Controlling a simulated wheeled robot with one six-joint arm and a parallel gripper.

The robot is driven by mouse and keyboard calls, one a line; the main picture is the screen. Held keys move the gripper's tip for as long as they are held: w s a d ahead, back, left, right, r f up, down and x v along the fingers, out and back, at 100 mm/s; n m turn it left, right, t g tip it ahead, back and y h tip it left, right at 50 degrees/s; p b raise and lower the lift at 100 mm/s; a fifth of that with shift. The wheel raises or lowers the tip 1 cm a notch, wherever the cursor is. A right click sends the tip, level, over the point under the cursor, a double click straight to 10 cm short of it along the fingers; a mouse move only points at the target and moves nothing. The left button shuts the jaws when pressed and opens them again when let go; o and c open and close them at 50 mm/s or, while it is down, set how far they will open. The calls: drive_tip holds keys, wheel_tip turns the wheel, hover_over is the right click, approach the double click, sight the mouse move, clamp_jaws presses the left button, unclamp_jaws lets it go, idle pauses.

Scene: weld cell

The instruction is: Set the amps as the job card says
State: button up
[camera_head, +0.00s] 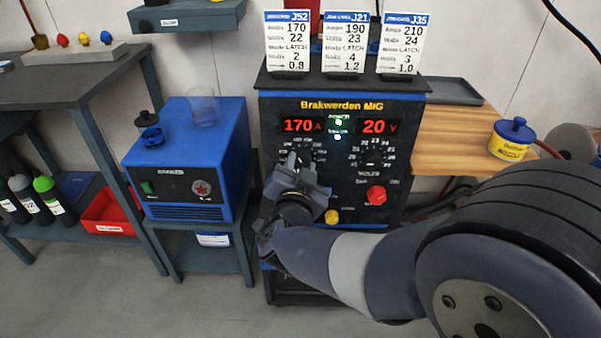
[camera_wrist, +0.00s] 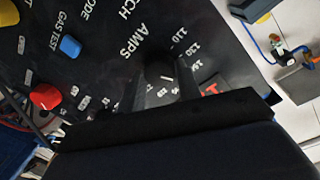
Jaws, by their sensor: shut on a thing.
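The blue and black Brakwerden MIG welder (camera_head: 410,110) stands ahead. Its left display (camera_head: 300,125) reads 170 A and its right display (camera_head: 379,126) reads 20 V. My gripper (camera_head: 293,168) is at the left dial, under the amps display, and hides most of it. In the wrist view my gripper (camera_wrist: 158,84) is shut on the dark amps knob (camera_wrist: 159,68), beside the AMPS lettering. Three job cards stand on top: J52 (camera_head: 288,42) shows amps 170, J21 (camera_head: 346,42) shows 190 and J35 (camera_head: 403,42) shows 210.
The volts dial (camera_head: 371,150) is right of my gripper, with a red knob (camera_head: 376,194) and a yellow knob (camera_head: 331,216) below. A blue box unit (camera_head: 185,150) stands close on the left. A wooden shelf (camera_head: 455,145) with a blue-lidded yellow tub (camera_head: 511,140) is on the right.

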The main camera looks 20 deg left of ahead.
drive_tip(key=shift+f+m+b, duration=0.1)
drive_tip(key=shift+m+b, duration=0.5)
drive_tip(key=shift+m, duration=0.5)
drive_tip(key=shift+y, duration=0.3)
drive_tip(key=o, duration=1)
drive_tip(key=shift+c, duration=0.2)
drive_tip(key=s+d+r+p, duration=0.1)
drive_tip(key=s+d+p, duration=0.1)
drive_tip(key=s, duration=0.8)
drive_tip(key=shift+s+p, duration=0.35)
drive_tip(key=shift+w, duration=0.1)
